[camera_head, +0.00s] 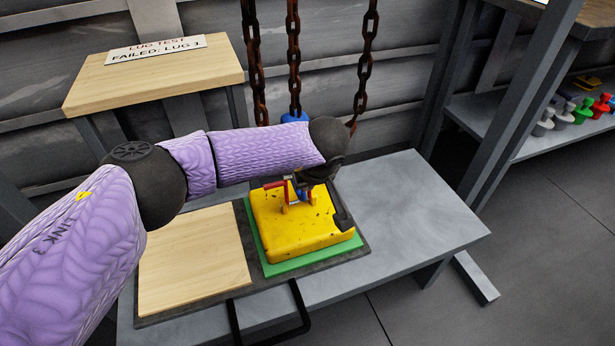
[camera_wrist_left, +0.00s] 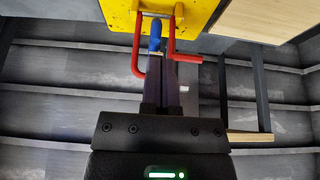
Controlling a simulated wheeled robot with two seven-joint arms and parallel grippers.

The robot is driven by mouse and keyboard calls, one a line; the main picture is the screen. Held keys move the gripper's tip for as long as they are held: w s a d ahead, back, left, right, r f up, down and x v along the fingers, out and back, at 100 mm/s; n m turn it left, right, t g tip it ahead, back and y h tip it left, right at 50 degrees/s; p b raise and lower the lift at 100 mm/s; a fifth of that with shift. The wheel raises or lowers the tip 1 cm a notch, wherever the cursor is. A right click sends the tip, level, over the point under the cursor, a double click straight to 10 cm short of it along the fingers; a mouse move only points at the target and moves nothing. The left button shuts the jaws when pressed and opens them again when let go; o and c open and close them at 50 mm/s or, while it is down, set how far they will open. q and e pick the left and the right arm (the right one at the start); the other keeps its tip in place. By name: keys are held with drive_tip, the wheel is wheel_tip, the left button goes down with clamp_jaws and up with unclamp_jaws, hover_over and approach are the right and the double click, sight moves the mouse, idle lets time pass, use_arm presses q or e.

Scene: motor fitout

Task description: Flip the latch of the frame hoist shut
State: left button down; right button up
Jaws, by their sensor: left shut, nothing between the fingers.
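A yellow block (camera_head: 285,232) with dark specks sits on a green pad (camera_head: 310,264) on the workbench. A red bar (camera_head: 275,184) stands on top of it, with a blue piece (camera_head: 301,195) beside it. In the left wrist view, a bent red bar (camera_wrist_left: 137,50) and a red crank-shaped piece (camera_wrist_left: 185,57) flank a blue piece (camera_wrist_left: 155,36) by the yellow block (camera_wrist_left: 195,10). My left gripper (camera_wrist_left: 160,62) is shut and empty, its fingertips close to the blue piece between the red parts. I cannot tell whether they touch. My left wrist partly hides the block's top in the head view.
Rusty chains (camera_head: 294,50) hang behind the block, one ending in a blue fitting (camera_head: 294,117). A wooden board (camera_head: 195,265) lies left of the block. A wooden stand (camera_head: 150,78) carries a sign (camera_head: 157,48). The bench's right side (camera_head: 430,220) is clear.

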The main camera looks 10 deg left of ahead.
use_arm(q)
drive_tip(key=shift+w+a+f, duration=0.1)
drive_tip(key=shift+w+f, duration=0.1)
drive_tip(key=shift+f, duration=0.45)
drive_tip(key=shift+w+a, duration=0.1)
drive_tip(key=shift+w+a+r+b, duration=0.3)
drive_tip(key=shift+w+a+b, duration=0.05)
drive_tip(key=shift+w+b, duration=0.2)
drive_tip(key=shift+s, duration=0.1)
